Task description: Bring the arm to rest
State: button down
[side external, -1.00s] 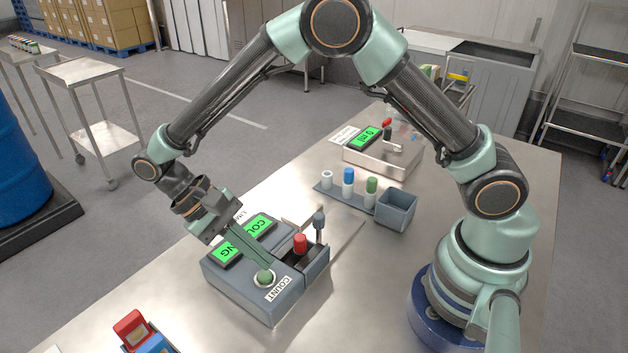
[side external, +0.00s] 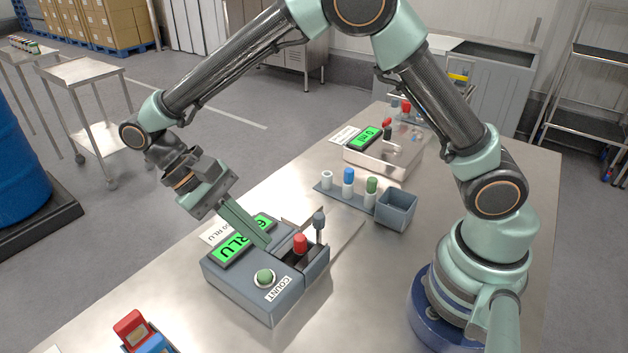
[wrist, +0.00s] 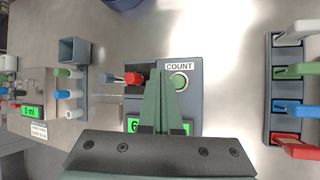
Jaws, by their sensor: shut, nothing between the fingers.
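My gripper (side external: 266,244) is shut and empty, its green fingers together above the grey counting device. In the wrist view my gripper (wrist: 160,75) reaches between the red-capped tube and the button. A red-capped tube (side external: 300,243) stands in the device's open slot. The fingertips are apart from the button.
A rack (side external: 326,190) with several tubes stands behind the device, next to an open grey bin (side external: 397,208). A dispenser with a green display (side external: 369,138) is farther back. Bare table lies right of the device.

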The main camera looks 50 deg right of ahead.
jog(key=s+d+r+n+t+y, duration=0.1)
jog(key=d+r+t, duration=0.4)
jog(key=d, duration=0.3)
jog(key=s+d+r+n+t+y, duration=0.1)
jog(key=d+r+t+y, duration=0.1)
jog(key=d+r+t, duration=0.4)
jog(key=shift+d+r+t, duration=0.2)
jog(key=shift+d+t, duration=0.4)
jog(key=shift+d, duration=0.65)
dwell(0.4)
